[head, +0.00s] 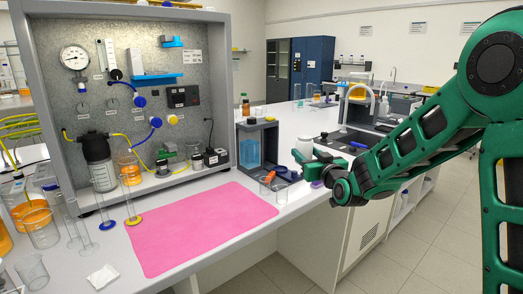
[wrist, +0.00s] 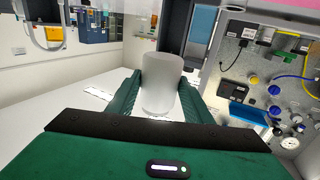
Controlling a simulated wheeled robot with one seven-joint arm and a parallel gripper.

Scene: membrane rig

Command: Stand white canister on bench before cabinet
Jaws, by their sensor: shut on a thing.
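The white canister (head: 304,146) is in my gripper (head: 300,163), to the right of the cabinet and over the far right part of the bench. It looks roughly upright. In the wrist view the canister (wrist: 161,88) stands between my two green fingers, which press on its sides; my gripper (wrist: 160,95) is shut on it. Whether its base touches anything is unclear. The open-fronted grey cabinet (head: 130,65) stands on the white bench (head: 200,262). It also shows in the wrist view (wrist: 262,75).
A pink mat (head: 200,225) lies bare on the bench before the cabinet. Several glass cylinders and beakers (head: 40,228) crowd the left. A grey stand with a blue tank (head: 250,152) and small glassware (head: 281,193) lie between the mat and my gripper.

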